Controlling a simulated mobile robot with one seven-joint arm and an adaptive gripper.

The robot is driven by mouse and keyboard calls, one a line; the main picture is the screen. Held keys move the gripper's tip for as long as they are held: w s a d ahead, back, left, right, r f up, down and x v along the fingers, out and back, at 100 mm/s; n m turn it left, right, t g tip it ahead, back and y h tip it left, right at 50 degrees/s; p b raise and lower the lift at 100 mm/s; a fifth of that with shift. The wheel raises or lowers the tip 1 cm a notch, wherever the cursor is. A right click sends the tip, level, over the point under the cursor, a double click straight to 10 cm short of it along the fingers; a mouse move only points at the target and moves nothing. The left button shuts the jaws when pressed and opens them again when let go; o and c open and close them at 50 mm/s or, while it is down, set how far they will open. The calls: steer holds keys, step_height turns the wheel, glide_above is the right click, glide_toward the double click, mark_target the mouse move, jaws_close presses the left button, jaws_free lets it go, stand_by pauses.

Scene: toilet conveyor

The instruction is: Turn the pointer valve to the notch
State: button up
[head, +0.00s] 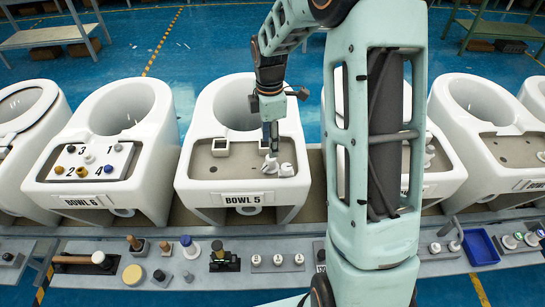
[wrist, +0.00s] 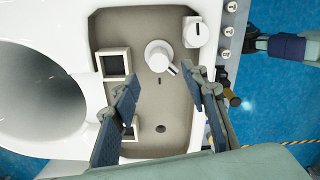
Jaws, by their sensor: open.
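The pointer valve is a round white knob (wrist: 158,54) with a short pointer aimed to the lower right in the wrist view. It stands on the grey-beige panel of Bowl 5, and in the head view it is a small white shape (head: 270,167) partly behind my gripper. A short dark mark (wrist: 160,80), which may be the notch, lies on the panel just below the knob. My gripper (wrist: 162,78) is open, its two blue-grey fingers spread below the knob and apart from it. In the head view my gripper (head: 270,148) points down over the panel.
Two square white sockets (wrist: 113,64) stand on the panel's left side. A white block (wrist: 196,32) with a dark mark sits right of the knob. The bowl (head: 238,105) opens behind. Neighbouring bowls and a bench (head: 335,262) with several parts surround it.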

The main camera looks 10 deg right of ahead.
mark_target(270, 165)
step_height(270, 165, down, 8)
steer(key=shift+p, duration=0.3)
steer(key=shift+c, duration=0.2)
jaws_close()
steer(key=shift+w, duration=0.1)
steer(key=shift+m, duration=0.4)
steer(key=m+b, duration=0.2)
steer(key=m, duration=0.1)
steer(key=shift+m, duration=0.3)
steer(key=m+b, duration=0.2)
steer(key=m, duration=0.2)
steer(key=shift+m, duration=0.4)
steer(key=shift+w+r, duration=0.1)
